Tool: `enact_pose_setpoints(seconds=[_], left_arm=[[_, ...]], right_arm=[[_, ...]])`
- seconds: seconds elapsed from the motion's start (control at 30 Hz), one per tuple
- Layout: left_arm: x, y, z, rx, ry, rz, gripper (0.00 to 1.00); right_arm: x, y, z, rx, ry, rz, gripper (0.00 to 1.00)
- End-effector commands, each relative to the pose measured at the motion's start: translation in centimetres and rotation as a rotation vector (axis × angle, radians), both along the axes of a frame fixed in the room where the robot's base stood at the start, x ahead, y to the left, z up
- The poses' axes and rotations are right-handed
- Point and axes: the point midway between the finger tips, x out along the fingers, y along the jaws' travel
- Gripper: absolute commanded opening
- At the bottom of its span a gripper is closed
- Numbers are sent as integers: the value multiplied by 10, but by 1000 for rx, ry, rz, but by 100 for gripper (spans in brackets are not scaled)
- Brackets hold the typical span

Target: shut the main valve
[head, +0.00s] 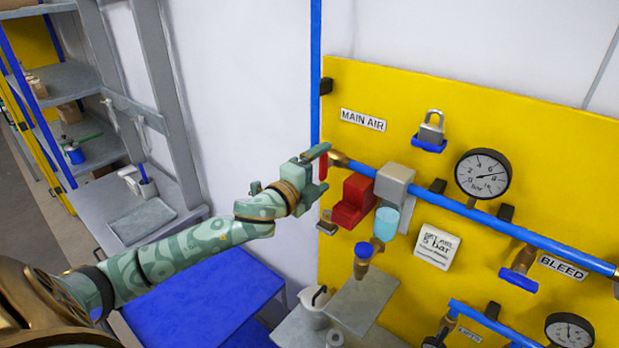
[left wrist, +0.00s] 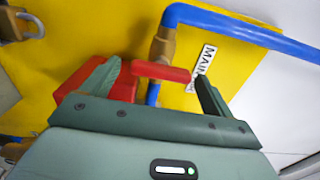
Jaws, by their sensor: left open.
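The main valve has a brass body (head: 338,159) on the blue air pipe and a short red lever (head: 323,168), beside the MAIN AIR label (head: 363,120). In the left wrist view the red lever (left wrist: 160,71) lies crosswise below the brass body (left wrist: 163,45). My left gripper (head: 325,169) is open at the lever. In the left wrist view its two fingers (left wrist: 156,84) stand at either end of the lever, which shows between them; I cannot tell whether they touch it. My right gripper is not in view.
A red block (head: 353,200) and grey unit (head: 394,183) sit close right of the gripper on the yellow panel (head: 570,160). A padlock (head: 432,127), gauge (head: 483,173) and bleed valve (head: 520,270) are further right. A blue table (head: 205,300) stands below my left arm.

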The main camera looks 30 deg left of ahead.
Motion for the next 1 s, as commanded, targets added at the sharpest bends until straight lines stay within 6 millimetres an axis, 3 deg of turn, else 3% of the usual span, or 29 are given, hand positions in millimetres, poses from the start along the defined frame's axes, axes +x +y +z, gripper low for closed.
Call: enact_pose_setpoints(seconds=[0.17,0.6,0.8,1.0], left_arm=[[-25,1,-4,1,3,-3,87],[-120,9,-4,-1,5,-2,87],[-148,11,-3,-2,4,-1,87],[-160,12,-1,1,1,-1,87]], right_arm=[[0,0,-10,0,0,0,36],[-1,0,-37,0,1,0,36],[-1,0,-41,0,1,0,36],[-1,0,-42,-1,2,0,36]])
